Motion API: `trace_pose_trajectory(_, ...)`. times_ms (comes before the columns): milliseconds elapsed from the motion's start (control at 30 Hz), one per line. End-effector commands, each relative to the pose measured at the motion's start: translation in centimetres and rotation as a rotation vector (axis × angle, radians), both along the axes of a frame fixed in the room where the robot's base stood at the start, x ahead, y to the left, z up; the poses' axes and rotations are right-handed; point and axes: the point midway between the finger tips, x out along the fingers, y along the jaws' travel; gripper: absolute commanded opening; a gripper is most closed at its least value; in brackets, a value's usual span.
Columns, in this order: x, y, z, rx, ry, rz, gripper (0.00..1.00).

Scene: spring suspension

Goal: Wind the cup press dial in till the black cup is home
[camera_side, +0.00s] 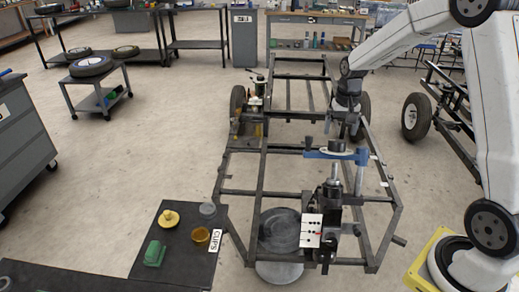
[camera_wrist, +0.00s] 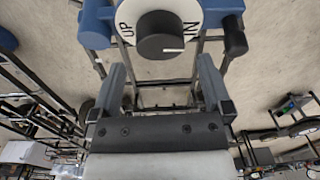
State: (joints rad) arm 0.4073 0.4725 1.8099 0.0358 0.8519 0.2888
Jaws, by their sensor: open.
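The press dial's black knob (camera_wrist: 160,36) sits on a white plate (camera_wrist: 210,12) marked UP and IN in the wrist view. Its white pointer line points right, on the IN side. In the side view the knob (camera_side: 337,146) is on top of the blue press bracket (camera_side: 360,157). My gripper (camera_wrist: 162,66) is open and empty; its fingers point toward the dial, and the knob lies beyond the fingertips, apart from them. In the side view my gripper (camera_side: 345,128) hangs just above and behind the dial. I cannot make out the black cup for sure under the press.
A dark metal frame (camera_side: 263,185) surrounds the press. A white panel (camera_side: 312,230) stands at its front. A bench marked CUPS (camera_side: 190,262) at the lower left holds yellow (camera_side: 168,218), grey (camera_side: 208,210), amber (camera_side: 201,235) and green (camera_side: 154,253) pieces.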

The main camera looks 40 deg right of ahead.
Motion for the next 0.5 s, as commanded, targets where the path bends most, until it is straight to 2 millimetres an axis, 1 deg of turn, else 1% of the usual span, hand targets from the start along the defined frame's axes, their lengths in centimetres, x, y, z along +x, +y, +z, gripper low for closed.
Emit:
trace_pose_trajectory(100,0.0,0.1,-1.6,0.001,0.003,0.001,1.00)
trace_pose_trajectory(300,0.1,0.1,-3.7,0.001,0.001,0.001,1.00)
trace_pose_trajectory(500,0.1,0.1,-4.6,0.001,-0.001,0.001,1.00)
